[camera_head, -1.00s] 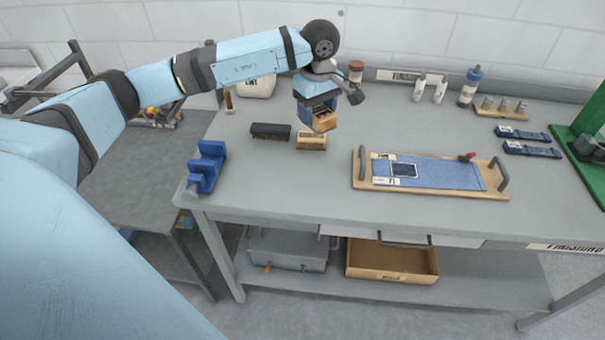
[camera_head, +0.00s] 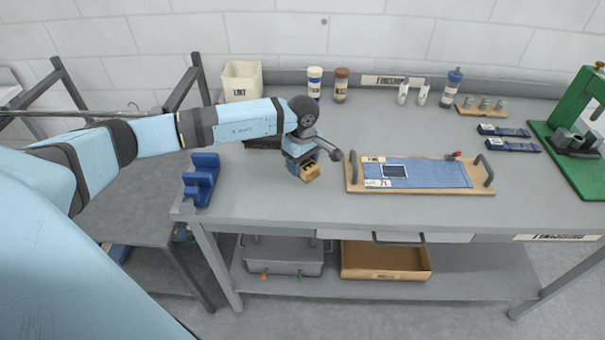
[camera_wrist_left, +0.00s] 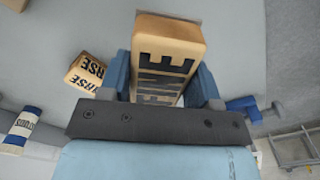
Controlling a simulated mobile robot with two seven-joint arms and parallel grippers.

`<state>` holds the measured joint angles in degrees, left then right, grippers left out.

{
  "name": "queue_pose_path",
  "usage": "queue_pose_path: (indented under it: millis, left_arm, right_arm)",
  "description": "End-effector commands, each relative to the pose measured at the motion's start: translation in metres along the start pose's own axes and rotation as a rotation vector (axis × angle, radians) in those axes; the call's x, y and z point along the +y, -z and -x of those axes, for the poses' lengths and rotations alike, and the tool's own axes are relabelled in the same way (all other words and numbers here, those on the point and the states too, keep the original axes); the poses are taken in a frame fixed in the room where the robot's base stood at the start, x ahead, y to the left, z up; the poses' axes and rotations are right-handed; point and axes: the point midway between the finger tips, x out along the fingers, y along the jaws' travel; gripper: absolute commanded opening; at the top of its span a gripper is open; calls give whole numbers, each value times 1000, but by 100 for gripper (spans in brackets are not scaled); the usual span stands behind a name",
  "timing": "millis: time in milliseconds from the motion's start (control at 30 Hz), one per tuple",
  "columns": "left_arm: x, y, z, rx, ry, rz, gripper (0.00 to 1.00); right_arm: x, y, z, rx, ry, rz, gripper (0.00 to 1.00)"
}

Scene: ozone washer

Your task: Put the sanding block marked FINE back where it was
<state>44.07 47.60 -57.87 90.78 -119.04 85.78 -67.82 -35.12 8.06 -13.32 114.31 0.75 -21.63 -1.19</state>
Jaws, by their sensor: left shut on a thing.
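My left gripper (camera_head: 300,160) is shut on a tan sanding block (camera_head: 309,173), low over the front left of the workbench. I cannot tell whether the block touches the top. In the left wrist view the held block (camera_wrist_left: 168,45) sits between the fingers, with a dark E and other partly hidden marks on its face. Another tan block (camera_wrist_left: 87,72), marked with letters ending RSE, lies beside it in that view; the arm hides it in the head view. A dark block (camera_head: 262,144) shows partly behind my arm. My right gripper is not in view.
A wooden board (camera_head: 483,189) with a blue sheet and end handles lies right of the gripper. A blue stand (camera_head: 202,180) is at the left edge. A white bin (camera_head: 241,82) and bottles (camera_head: 314,84) stand behind. The bench front by the gripper is clear.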

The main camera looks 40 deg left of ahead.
Motion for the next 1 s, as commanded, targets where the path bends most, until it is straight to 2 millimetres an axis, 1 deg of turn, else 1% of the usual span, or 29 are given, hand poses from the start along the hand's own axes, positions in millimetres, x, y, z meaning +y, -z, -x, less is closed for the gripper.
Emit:
queue_pose_path:
  millis: [33,267,400,500,733,867,900,967,1000]
  left_arm:
    - [0,0,-6,-1,2,1,38]
    - [0,0,-23,0,2,0,38]
    - [0,0,-44,-1,3,1,38]
    - [0,0,-55,0,1,0,38]
    - [0,0,-57,0,-1,-1,38]
    - [0,0,-61,1,0,-1,38]
    - [0,0,-61,1,0,0,60]
    - [0,0,-60,1,0,0,73]
    - [0,0,-60,0,0,0,82]
  right_arm:
    - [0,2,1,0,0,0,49]
    - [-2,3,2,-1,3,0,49]
    - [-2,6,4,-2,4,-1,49]
    - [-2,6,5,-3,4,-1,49]
    - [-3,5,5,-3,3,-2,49]
    - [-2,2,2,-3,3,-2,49]
    - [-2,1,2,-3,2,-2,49]
    - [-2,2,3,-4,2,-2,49]
    - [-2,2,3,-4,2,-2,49]
